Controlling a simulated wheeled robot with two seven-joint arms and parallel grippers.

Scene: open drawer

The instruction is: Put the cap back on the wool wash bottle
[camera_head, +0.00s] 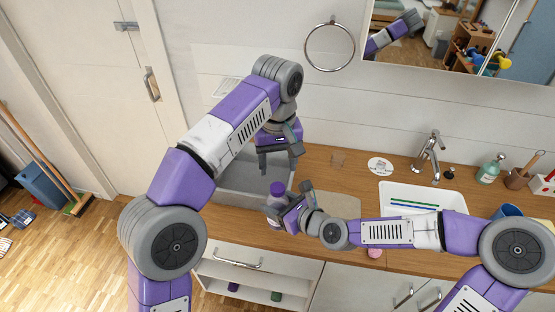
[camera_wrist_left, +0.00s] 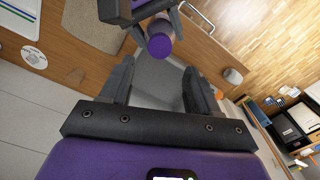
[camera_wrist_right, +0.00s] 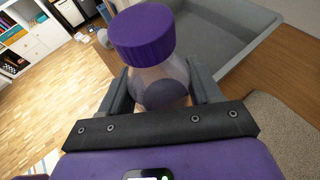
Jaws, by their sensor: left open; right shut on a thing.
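The wool wash bottle (camera_wrist_right: 160,80) is clear with a darker content. A purple cap (camera_wrist_right: 142,33) sits on its top; I cannot tell how tightly. My right gripper (camera_head: 287,208) is shut around the bottle's body, one finger on each side. The bottle (camera_head: 274,210) is by the counter's front left, with its cap (camera_head: 278,188) up. My left gripper (camera_head: 279,160) is open and empty, above and behind the cap. In the left wrist view the cap (camera_wrist_left: 159,45) lies beyond the open fingers, apart from them.
A grey basin (camera_head: 222,182) lies under my left gripper. A beige mat (camera_head: 340,204) and a white sink (camera_head: 452,201) are to the right on the wooden counter. A soap bottle (camera_head: 490,169) stands behind the sink. A wall mirror hangs above.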

